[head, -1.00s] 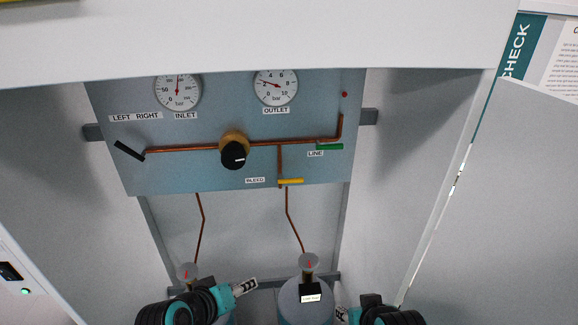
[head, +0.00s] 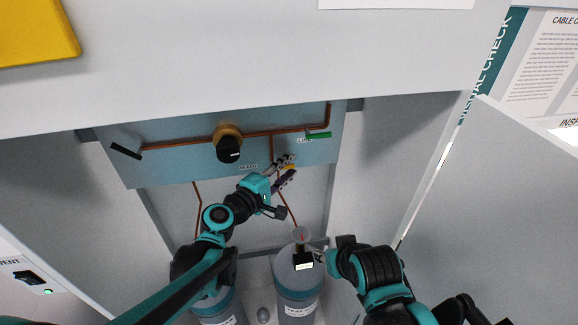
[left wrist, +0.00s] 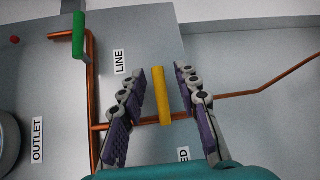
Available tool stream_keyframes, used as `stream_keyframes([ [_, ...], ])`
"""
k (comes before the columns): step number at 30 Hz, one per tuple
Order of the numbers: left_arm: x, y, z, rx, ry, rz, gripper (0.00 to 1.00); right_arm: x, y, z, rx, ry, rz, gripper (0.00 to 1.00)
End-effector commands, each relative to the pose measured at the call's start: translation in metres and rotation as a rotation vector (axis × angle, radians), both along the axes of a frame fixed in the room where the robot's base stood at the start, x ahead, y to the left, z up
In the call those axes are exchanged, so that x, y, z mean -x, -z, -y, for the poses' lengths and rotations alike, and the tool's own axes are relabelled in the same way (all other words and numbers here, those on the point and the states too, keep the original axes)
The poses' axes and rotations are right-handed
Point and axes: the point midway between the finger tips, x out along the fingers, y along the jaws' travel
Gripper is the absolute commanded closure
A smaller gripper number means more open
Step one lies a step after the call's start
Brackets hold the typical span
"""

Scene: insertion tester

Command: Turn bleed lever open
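The yellow bleed lever (left wrist: 162,92) is on a copper pipe on the panel. In the left wrist view it stands between the two open fingers of my left gripper (left wrist: 168,95), with gaps on both sides. In the head view, my left gripper (head: 283,172) is at the panel's lower edge and largely hides the lever. The BLEED label (head: 248,167) is just left of it. My right gripper (head: 318,257) is low, in front of a gas cylinder's top; I cannot tell whether its fingers are open.
The green line lever (head: 319,135) is up and right of my left gripper; it also shows in the left wrist view (left wrist: 79,36). A black knob (head: 228,150) and a black lever (head: 126,151) are to the left. Cylinders (head: 298,289) stand below. Cabinet walls flank both sides.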

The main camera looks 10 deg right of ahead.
Motion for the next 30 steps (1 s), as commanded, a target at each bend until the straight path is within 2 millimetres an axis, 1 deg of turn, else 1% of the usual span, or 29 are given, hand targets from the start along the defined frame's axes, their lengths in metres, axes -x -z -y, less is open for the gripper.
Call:
stream_keyframes([
  [4, -0.0070, 0.0013, 0.0075, -0.001, 0.000, 0.001, 0.68, -0.0001, 0.0004, 0.0000, 0.000, 0.000, 0.000, 0.60],
  [11, -0.0076, 0.0012, 0.0082, -0.001, 0.000, 0.001, 0.68, -0.0001, 0.0003, 0.0000, 0.000, 0.000, 0.000, 0.60],
  [12, -0.0076, 0.0012, 0.0080, -0.001, 0.000, 0.001, 0.71, -0.0001, 0.0003, 0.0000, 0.000, 0.000, 0.000, 0.60],
  [14, -0.0076, 0.0012, 0.0080, -0.001, 0.000, 0.001, 0.86, -0.0001, 0.0003, 0.0000, 0.000, 0.000, 0.000, 0.60],
  [15, -0.0075, 0.0012, 0.0079, -0.001, 0.000, 0.001, 0.97, -0.0001, 0.0003, 0.0000, 0.000, 0.000, 0.000, 0.60],
  [16, -0.0075, 0.0012, 0.0079, -0.001, 0.000, 0.001, 1.00, -0.0001, 0.0003, 0.0000, 0.000, 0.000, 0.000, 0.60],
  [25, -0.0074, 0.0013, 0.0079, -0.010, 0.000, 0.001, 1.00, -0.0001, -0.0006, 0.0000, 0.000, 0.000, 0.000, 0.60],
  [30, -0.0072, 0.0022, 0.0081, -0.056, 0.001, 0.002, 1.00, -0.0001, -0.0045, 0.0000, 0.000, 0.000, 0.000, 0.60],
])
